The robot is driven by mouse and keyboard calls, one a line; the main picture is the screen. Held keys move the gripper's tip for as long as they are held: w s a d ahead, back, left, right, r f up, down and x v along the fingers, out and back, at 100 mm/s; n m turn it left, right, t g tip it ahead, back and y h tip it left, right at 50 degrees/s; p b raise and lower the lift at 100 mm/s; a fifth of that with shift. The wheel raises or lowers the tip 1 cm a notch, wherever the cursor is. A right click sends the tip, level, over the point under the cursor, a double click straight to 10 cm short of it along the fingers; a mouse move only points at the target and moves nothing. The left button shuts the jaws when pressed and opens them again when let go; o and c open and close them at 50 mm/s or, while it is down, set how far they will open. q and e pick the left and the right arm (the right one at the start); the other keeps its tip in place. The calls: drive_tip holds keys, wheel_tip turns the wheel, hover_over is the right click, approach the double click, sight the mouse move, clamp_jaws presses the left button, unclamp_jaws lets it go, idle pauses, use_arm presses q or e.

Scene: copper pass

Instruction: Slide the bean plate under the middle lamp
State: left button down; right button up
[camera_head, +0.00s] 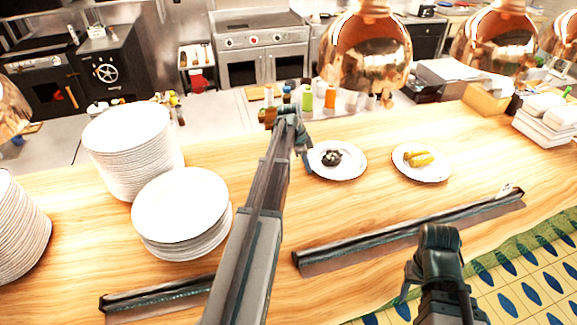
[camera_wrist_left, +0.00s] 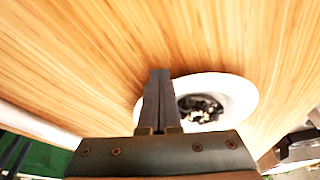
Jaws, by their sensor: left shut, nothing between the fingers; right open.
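The bean plate (camera_head: 350,172), a white plate with a dark heap of beans (camera_head: 332,157), stands on the wooden counter right of my left gripper (camera_head: 304,157). In the left wrist view the shut, empty fingers (camera_wrist_left: 159,85) lie beside the left rim of the plate (camera_wrist_left: 240,95); whether they touch it I cannot tell. Several copper lamps hang above the counter: a large one (camera_head: 365,55) behind the bean plate, another (camera_head: 495,45) further right, and one cut by the right edge (camera_head: 566,38). My right gripper (camera_head: 438,240) is open and empty near the front edge.
A plate with yellow food (camera_head: 421,174) stands right of the bean plate. Plate stacks (camera_head: 180,205) fill the left side. A long dark rail (camera_head: 410,230) lies in front. Bottles (camera_head: 307,98) stand behind. Bare wood lies between the two food plates.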

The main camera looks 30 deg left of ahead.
sight(322, 168)
use_arm(q)
drive_tip(key=w+d, duration=0.1)
drive_tip(key=d, duration=0.1)
drive_tip(key=w+d, duration=0.1)
drive_tip(key=d, duration=0.1)
drive_tip(key=shift+w, duration=0.35)
drive_tip(key=shift+r, duration=0.1)
drive_tip(key=p+v, duration=1.3)
drive_tip(key=shift+r, duration=0.3)
drive_tip(key=shift+s+a+f, duration=0.1)
drive_tip(key=shift+s, duration=0.05)
